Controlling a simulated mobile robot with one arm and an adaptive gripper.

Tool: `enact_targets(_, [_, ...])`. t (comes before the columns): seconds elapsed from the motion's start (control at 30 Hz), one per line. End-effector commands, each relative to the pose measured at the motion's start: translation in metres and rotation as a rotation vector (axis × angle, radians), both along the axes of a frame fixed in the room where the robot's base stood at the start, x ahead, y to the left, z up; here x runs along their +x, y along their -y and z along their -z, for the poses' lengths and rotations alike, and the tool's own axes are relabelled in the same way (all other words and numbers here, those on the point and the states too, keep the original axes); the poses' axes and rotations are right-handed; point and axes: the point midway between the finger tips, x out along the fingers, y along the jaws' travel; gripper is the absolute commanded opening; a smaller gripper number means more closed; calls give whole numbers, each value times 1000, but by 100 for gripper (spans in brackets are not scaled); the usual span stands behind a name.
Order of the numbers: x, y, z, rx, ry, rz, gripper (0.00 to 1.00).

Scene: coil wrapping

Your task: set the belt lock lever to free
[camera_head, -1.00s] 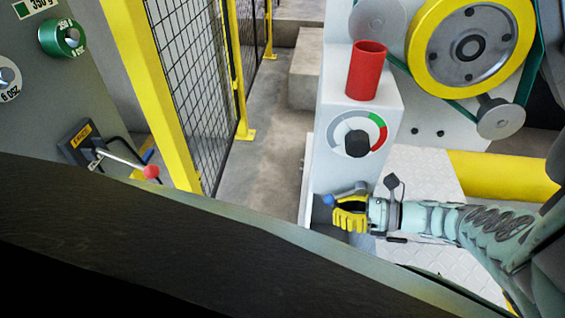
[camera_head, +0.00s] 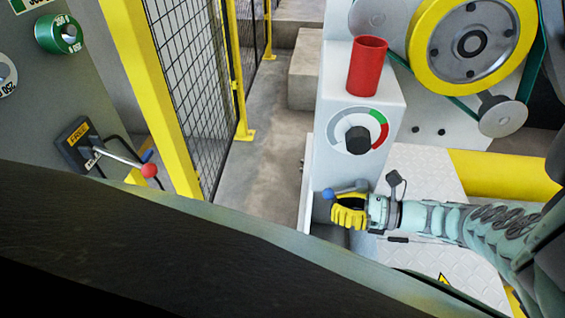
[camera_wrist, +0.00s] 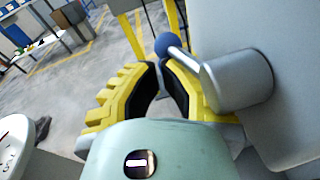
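A lever with a blue ball (camera_head: 328,194) sits low on the white machine housing. In the wrist view its blue ball (camera_wrist: 168,44) and short rod stick out from a grey round hub (camera_wrist: 237,80). My gripper (camera_head: 345,214), with yellow fingers, is right beside this lever, just below it in the head view. In the wrist view the gripper (camera_wrist: 159,70) shows a narrow gap between its dark finger pads with nothing in it. The rod passes close to the right fingertip; contact cannot be told. Another lever with a red ball (camera_head: 149,170) is on the left panel, beside a yellow label apparently reading FREE.
A dial with a black knob (camera_head: 358,140) and a red cylinder (camera_head: 367,66) are above on the housing. A yellow wheel (camera_head: 472,43) with a green belt is at upper right. A yellow-framed mesh fence (camera_head: 190,80) stands left, with open floor (camera_head: 265,130) between.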

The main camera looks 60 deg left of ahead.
Motion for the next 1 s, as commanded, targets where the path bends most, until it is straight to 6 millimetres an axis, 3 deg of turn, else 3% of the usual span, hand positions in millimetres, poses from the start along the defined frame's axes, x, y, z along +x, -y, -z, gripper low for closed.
enact_targets(0.8, [-3,-2,-3,38,-45,-5,0])
enact_targets(1.0, [-6,3,8,38,-46,-4,0])
